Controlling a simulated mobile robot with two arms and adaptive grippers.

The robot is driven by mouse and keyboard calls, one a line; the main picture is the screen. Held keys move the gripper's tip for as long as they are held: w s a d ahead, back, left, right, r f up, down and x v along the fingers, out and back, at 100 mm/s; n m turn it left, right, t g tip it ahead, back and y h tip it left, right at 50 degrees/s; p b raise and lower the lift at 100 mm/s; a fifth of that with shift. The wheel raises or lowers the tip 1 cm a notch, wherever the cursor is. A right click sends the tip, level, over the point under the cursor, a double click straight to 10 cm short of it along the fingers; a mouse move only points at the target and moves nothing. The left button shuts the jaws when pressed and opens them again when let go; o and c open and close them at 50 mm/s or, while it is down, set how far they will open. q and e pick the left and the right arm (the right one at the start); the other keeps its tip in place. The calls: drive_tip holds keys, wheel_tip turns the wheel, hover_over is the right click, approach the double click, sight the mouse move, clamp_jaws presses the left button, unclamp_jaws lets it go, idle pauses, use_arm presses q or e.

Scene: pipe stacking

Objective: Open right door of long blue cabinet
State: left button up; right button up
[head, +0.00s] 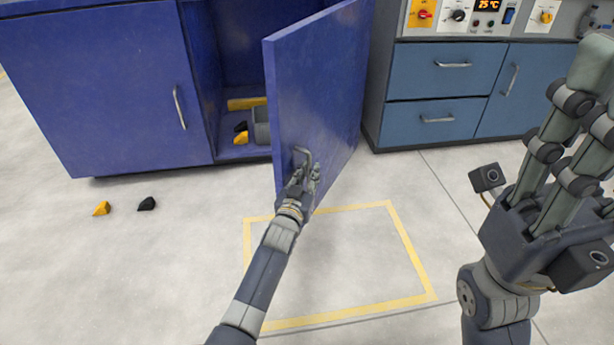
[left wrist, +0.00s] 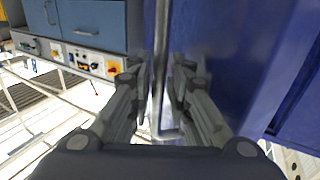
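The long blue cabinet (head: 205,60) stands at the upper left in the head view. Its right door (head: 318,90) is swung wide open toward me; its left door (head: 100,95) is closed. My left gripper (head: 304,172) is at the metal handle of the right door. In the left wrist view, the handle (left wrist: 161,60) runs between the fingers of my left gripper (left wrist: 160,82), with a visible gap on each side.
Inside the cabinet are a yellow bar (head: 247,103), a grey container (head: 261,127) and small yellow and black pieces. A yellow piece (head: 101,208) and a black piece (head: 147,203) lie on the floor. A grey-blue drawer unit (head: 440,90) stands right of the door.

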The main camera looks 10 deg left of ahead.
use_arm(q)
drive_tip(key=shift+s, duration=0.1)
drive_tip(key=s+a, duration=0.1)
drive_tip(key=s, duration=1)
drive_tip(key=shift+s+a, duration=0.3)
drive_tip(key=shift+s, duration=0.1)
